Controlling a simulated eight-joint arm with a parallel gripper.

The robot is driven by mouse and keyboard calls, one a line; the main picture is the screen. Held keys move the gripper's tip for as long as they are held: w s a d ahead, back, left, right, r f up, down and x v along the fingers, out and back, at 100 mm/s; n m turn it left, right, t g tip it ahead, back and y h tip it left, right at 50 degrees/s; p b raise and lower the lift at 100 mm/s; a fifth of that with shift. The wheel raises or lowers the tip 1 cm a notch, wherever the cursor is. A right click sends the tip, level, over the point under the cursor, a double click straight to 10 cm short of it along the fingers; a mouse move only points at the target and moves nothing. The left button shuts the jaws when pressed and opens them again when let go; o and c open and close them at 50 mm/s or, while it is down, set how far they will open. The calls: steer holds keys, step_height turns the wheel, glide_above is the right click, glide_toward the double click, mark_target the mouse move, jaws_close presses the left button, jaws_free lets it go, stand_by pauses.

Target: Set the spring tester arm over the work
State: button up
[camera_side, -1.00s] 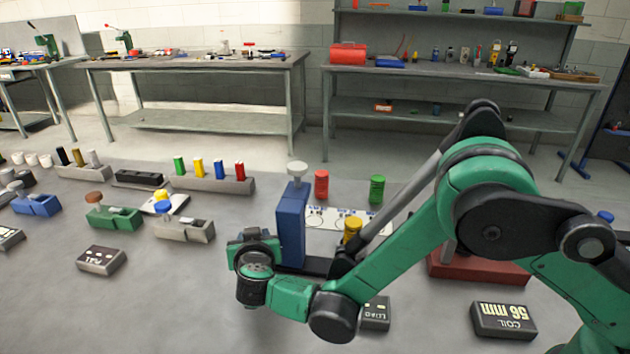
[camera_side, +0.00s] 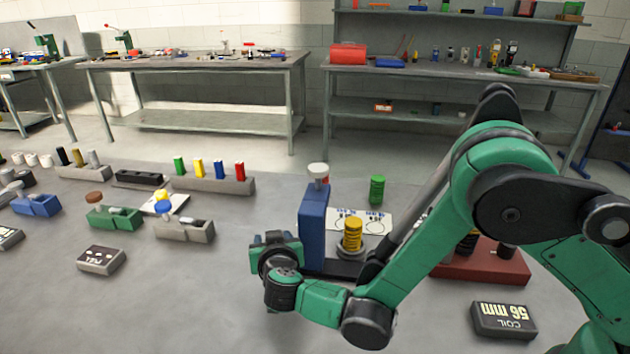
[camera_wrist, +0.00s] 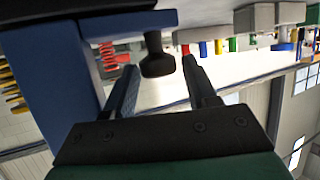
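The spring tester has a blue upright (camera_side: 313,228) with a pale knob (camera_side: 318,172) on top and a dark base plate (camera_side: 345,268). A yellow coil (camera_side: 352,236) stands on the base, right of the upright. My gripper (camera_side: 272,240) is left of the blue upright, partly hidden by my wrist. In the wrist view, which is upside down, the two fingers (camera_wrist: 160,75) are apart. The knob (camera_wrist: 158,65), dark here, appears between them; I cannot tell whether it touches either finger. The blue tester part (camera_wrist: 50,70) fills the left there.
A red block (camera_side: 480,270) and a "COIL 56 mm" sign (camera_side: 503,320) are at right. Grey and green holders (camera_side: 184,230) stand at left.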

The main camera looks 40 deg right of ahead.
steer(key=shift+s, duration=0.1)
steer(key=shift+v, duration=2.8)
steer(key=shift+o, duration=1.4)
steer(key=shift+w, duration=0.2)
steer(key=w+m+g, duration=0.1)
steer(key=m+g, duration=0.1)
steer(key=w+d+f+m+g, duration=0.1)
steer(key=w+m+g, duration=0.1)
steer(key=m, duration=0.1)
steer(key=w+m+g, duration=0.1)
steer(key=m+g, duration=0.1)
steer(key=g, duration=0.1)
steer(key=shift+w+d+f+m+y, duration=0.3)
steer(key=shift+w+d+f, duration=0.05)
steer(key=shift+f, duration=0.05)
steer(key=r+m+g+y, duration=0.1)
steer(key=r+m+g, duration=0.1)
steer(key=r+m+g+y, duration=0.1)
steer(key=m, duration=0.1)
steer(key=r+m+g+y, duration=0.2)
steer(key=shift+w+d+r+g, duration=0.3)
steer(key=shift+w+d+r, duration=0.05)
steer(key=shift+w, duration=0.05)
steer(key=shift+f, duration=2.7)
